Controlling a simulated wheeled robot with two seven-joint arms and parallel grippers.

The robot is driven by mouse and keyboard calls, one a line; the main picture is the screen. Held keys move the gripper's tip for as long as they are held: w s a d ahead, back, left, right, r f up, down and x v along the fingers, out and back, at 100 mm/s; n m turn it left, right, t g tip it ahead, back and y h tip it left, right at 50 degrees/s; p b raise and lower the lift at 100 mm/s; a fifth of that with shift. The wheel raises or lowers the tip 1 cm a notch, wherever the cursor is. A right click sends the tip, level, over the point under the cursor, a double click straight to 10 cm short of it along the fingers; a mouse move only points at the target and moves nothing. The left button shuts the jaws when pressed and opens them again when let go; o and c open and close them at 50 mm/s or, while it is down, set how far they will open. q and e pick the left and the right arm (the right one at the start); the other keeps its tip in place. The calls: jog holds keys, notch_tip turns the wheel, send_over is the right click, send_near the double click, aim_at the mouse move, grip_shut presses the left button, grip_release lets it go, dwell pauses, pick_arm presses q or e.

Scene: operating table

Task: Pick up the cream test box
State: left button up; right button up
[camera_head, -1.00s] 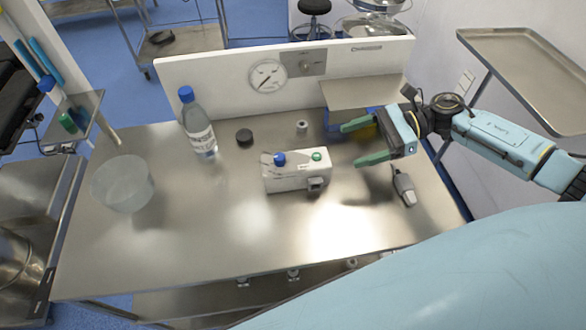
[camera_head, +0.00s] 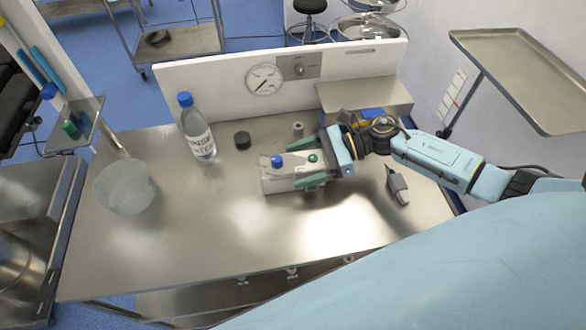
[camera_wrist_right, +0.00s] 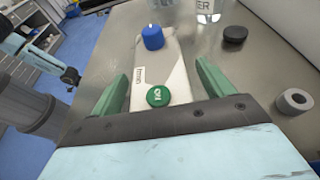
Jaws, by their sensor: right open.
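The cream test box (camera_head: 280,177) sits on the steel table, with a blue knob and a green button on its top. My right gripper (camera_head: 308,167) is open around the right end of the box, one finger on its far side and one on its near side. In the right wrist view the box (camera_wrist_right: 172,75) lies between the open green fingers of the gripper (camera_wrist_right: 165,80), with the green button close to the palm. Small gaps seem to show beside the fingers; contact cannot be told. My left gripper is not in view.
A water bottle (camera_head: 197,128), a black cap (camera_head: 242,140) and a small grey ring (camera_head: 298,129) stand behind the box. A clear bowl (camera_head: 123,187) is at the left. A grey probe (camera_head: 398,185) lies at the right. The table (camera_head: 190,245) front is clear.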

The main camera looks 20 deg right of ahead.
jog(key=c, duration=1.3)
jog(key=shift+r, duration=0.1)
